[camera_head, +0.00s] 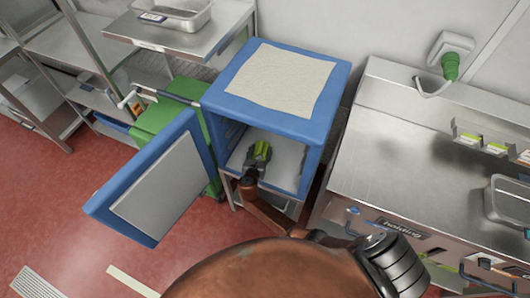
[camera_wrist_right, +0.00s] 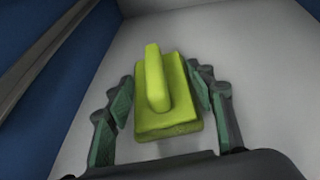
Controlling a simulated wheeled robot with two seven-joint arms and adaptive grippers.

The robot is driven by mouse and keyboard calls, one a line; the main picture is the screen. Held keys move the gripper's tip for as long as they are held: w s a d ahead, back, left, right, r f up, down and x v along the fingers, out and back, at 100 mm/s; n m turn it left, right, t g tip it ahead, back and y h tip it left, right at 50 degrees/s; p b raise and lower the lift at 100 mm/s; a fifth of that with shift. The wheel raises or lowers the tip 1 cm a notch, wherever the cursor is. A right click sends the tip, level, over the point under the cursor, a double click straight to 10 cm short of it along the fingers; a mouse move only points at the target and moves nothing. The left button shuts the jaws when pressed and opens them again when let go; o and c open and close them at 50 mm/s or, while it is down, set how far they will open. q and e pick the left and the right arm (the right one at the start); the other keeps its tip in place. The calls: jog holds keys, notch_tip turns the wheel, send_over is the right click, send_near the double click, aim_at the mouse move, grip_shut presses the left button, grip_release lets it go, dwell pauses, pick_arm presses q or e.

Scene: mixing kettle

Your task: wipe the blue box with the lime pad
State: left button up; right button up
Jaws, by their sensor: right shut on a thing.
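The blue box (camera_head: 277,120) is an open-fronted cabinet with its door (camera_head: 155,185) swung out to the left. Its interior has a pale floor, seen in the right wrist view (camera_wrist_right: 255,60). The lime pad (camera_wrist_right: 165,95), a block with a raised ridge handle, is inside the box. My right gripper (camera_head: 258,153) reaches into the box through the open front. In the right wrist view my right gripper (camera_wrist_right: 165,105) has a finger on each side of the lime pad and is shut on it. The pad's underside is hidden. My left gripper is not in view.
A white sheet-like panel (camera_head: 280,80) covers the box top. A green cart (camera_head: 165,118) stands behind the open door. A steel counter (camera_head: 400,185) is close on the right, and a steel shelf (camera_head: 175,35) is behind. Red floor (camera_head: 60,200) is open at the left.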

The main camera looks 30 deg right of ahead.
aim_at(281, 161)
jog(key=shift+f, duration=0.15)
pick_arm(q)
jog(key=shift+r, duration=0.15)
pick_arm(e)
jog(key=shift+s+d+p, duration=0.15)
jog(key=shift+p, duration=0.2)
jog(key=shift+s+d+p, duration=1.4)
jog(key=shift+s, duration=0.25)
jog(key=shift+s+d+r+p, duration=0.15)
jog(key=shift+s+d+p, duration=0.55)
jog(key=shift+s+d, duration=0.15)
jog(key=shift+s+d+r+p, duration=0.1)
jog(key=shift+s+d+p, duration=0.6)
jog(key=shift+s, duration=0.25)
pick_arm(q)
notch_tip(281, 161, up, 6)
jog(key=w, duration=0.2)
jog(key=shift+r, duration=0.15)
pick_arm(e)
jog(key=shift+s+d, duration=0.35)
jog(key=shift+s, duration=0.1)
pick_arm(q)
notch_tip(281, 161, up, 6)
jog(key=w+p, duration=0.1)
jog(key=p, duration=0.5)
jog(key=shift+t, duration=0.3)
pick_arm(e)
notch_tip(281, 161, up, 6)
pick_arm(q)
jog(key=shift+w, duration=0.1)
